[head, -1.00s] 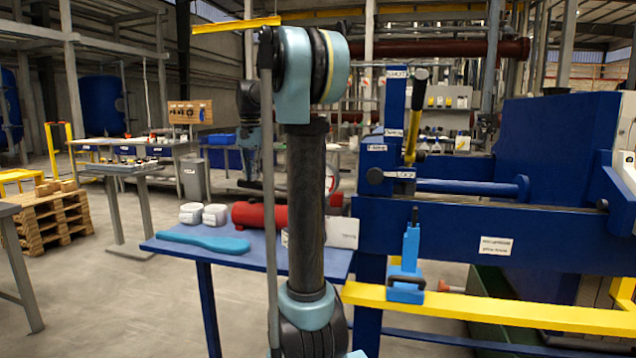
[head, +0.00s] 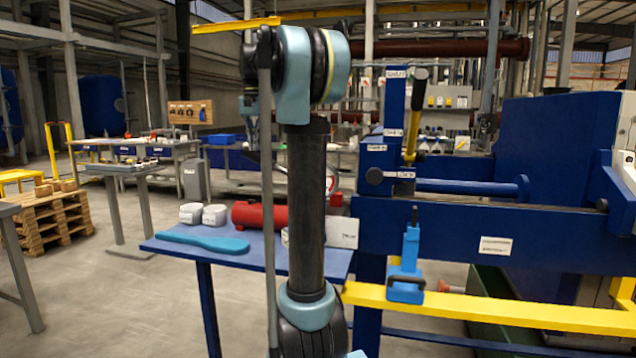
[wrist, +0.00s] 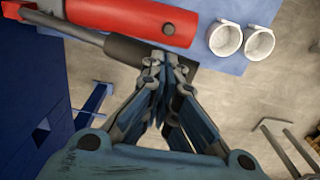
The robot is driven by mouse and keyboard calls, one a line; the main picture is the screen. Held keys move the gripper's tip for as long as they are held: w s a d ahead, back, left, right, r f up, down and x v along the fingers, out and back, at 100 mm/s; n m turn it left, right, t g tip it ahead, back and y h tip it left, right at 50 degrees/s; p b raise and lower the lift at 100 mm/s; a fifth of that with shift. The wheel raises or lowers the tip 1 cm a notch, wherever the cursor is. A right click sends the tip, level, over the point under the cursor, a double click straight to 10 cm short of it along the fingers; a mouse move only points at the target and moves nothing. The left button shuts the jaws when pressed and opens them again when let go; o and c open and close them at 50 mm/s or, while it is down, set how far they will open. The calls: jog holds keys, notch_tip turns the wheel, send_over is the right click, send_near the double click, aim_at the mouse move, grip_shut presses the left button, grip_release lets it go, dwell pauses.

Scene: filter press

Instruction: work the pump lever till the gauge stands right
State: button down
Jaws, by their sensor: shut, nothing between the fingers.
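The red pump cylinder (head: 262,214) lies on the blue side table in the head view, partly behind my arm. It also shows at the top of the wrist view (wrist: 135,18). There a grey lever rod (wrist: 68,27) runs from a red bracket at the upper left and ends in a dark grip (wrist: 135,52). My gripper (wrist: 165,62) is shut and empty, its fingertips beside the dark grip and overlapping it in the picture. I cannot tell whether they touch.
Two white cups (head: 203,214) and a light-blue flat piece (head: 203,239) share the blue table (head: 315,260). The blue press frame (head: 440,225), with a yellow upright lever (head: 412,135) and yellow rail (head: 500,310), stands right. Open floor lies left.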

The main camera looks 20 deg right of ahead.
dwell(1.8)
notch_tip(320, 180, down, 10)
jog(key=a, duration=0.1)
jog(key=r, duration=0.6)
jog(key=d+r, duration=0.1)
jog(key=r, duration=0.3)
dwell(0.5)
